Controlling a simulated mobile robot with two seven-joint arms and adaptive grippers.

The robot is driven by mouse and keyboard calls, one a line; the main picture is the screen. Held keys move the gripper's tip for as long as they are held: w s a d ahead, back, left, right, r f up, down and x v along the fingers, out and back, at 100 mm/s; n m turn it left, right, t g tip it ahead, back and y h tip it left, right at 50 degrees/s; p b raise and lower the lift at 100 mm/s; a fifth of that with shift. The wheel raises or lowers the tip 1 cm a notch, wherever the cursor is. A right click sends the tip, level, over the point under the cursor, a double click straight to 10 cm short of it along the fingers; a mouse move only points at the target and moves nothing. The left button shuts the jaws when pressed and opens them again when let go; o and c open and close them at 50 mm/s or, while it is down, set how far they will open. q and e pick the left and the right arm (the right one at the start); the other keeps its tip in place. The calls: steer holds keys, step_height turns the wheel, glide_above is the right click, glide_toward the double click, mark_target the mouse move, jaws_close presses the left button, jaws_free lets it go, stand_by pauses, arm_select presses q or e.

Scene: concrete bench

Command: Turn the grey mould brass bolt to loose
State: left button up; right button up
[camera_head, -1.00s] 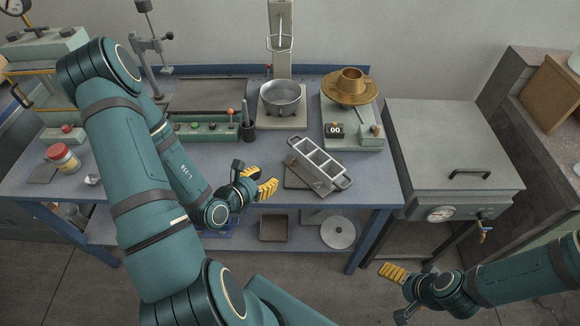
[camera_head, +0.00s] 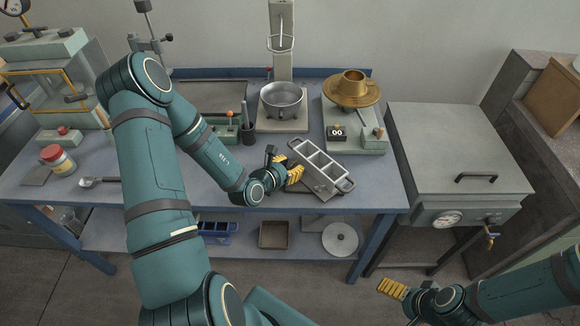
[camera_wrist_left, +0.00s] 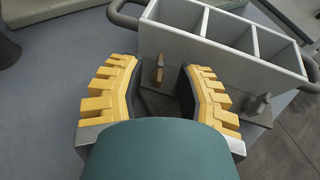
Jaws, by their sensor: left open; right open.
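The grey mould (camera_head: 322,168), a long block with three open compartments and a loop handle at each end, sits at the bench's front edge. In the left wrist view, the mould (camera_wrist_left: 215,55) shows two small bolts on its near side wall. The brass-looking bolt (camera_wrist_left: 160,69) appears between my open left fingertips, apparently not touched. The other, duller bolt (camera_wrist_left: 258,104) is right of the fingers. My left gripper (camera_head: 291,172) is open at the mould's left side; the bolts are hidden in the head view. My right gripper (camera_head: 399,302) is open and empty, low at the right.
Behind the mould stand a metal bowl (camera_head: 283,101) on a stand and a brass funnel-like piece (camera_head: 352,91) on a grey scale. A black cup (camera_head: 248,132) is left of the mould. A grey lidded oven (camera_head: 455,150) stands right. Bare bench lies left of the mould.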

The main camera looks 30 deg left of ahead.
arm_select(q)
jaws_close()
arm_select(e)
steer(key=shift+r, duration=0.15)
